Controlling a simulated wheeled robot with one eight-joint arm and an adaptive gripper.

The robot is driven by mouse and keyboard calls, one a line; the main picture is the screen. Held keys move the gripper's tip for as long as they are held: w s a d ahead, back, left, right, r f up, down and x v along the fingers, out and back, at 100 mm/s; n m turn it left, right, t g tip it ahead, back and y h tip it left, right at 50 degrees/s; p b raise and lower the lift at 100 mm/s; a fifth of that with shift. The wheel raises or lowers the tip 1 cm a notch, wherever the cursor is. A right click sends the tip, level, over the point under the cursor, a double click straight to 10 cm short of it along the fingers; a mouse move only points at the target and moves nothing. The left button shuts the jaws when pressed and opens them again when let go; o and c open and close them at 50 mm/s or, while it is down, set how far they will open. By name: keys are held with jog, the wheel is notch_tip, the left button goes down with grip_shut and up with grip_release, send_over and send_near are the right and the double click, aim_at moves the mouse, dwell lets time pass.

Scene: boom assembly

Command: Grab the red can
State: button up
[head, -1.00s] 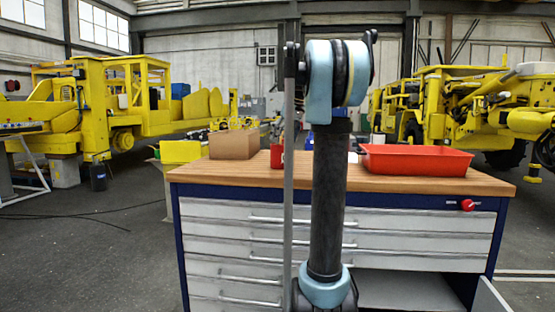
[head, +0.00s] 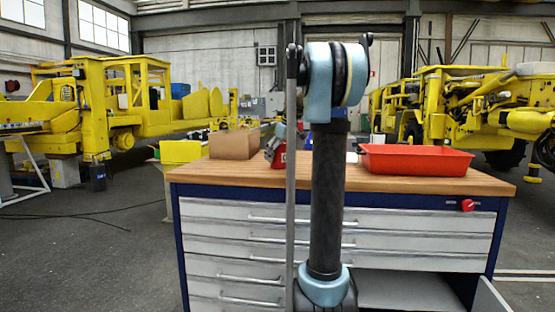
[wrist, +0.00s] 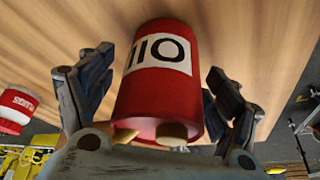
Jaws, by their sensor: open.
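A red can (wrist: 148,92) with a white label and dark lettering fills the middle of the wrist view, against the wooden table top. My gripper (wrist: 158,66) is open, with one dark finger on each side of the can. A gap shows beside the can on both sides, so the fingers do not appear to grip it. In the head view a red can (head: 279,160) shows on the bench, just left of my arm. My gripper (head: 273,143) is beside it there, small and partly hidden behind my arm.
Another red can with a white label (wrist: 16,108) shows at the left edge of the wrist view. On the wooden bench top (head: 235,175) stand a cardboard box (head: 233,145) to the left and a red tray (head: 415,160) to the right.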

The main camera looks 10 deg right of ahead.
jog(key=c, duration=1.3)
jog(key=shift+r, duration=0.1)
